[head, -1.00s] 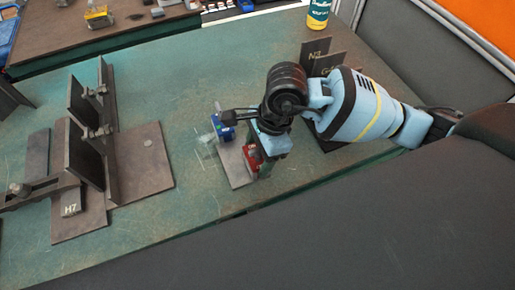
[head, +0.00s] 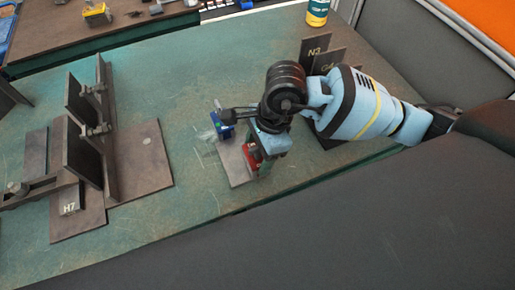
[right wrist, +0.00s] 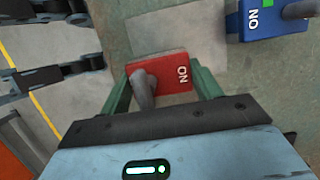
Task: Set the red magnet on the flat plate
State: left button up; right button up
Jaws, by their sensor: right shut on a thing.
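The red magnet (right wrist: 172,74), a block marked "ON" with a grey lever, sits between the green fingers of my right gripper (right wrist: 162,88), which is shut on it. In the head view the red magnet (head: 252,158) shows at the right side of the pale grey flat plate (head: 236,168). In the right wrist view the magnet overlaps the lower edge of the plate (right wrist: 180,35); I cannot tell whether they touch. In the head view my right gripper (head: 262,161) points down and hides part of the plate. My left gripper is not in view.
A blue magnet (head: 224,131), also in the right wrist view (right wrist: 270,22), is by the plate's far end. A dark steel fixture (head: 112,150) stands at left. Upright dark plates, one marked "N3" (head: 315,50), stand behind my right arm. The green table between is clear.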

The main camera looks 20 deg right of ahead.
jog(key=o, duration=1.8)
jog(key=shift+f, duration=0.1)
jog(key=v, duration=0.8)
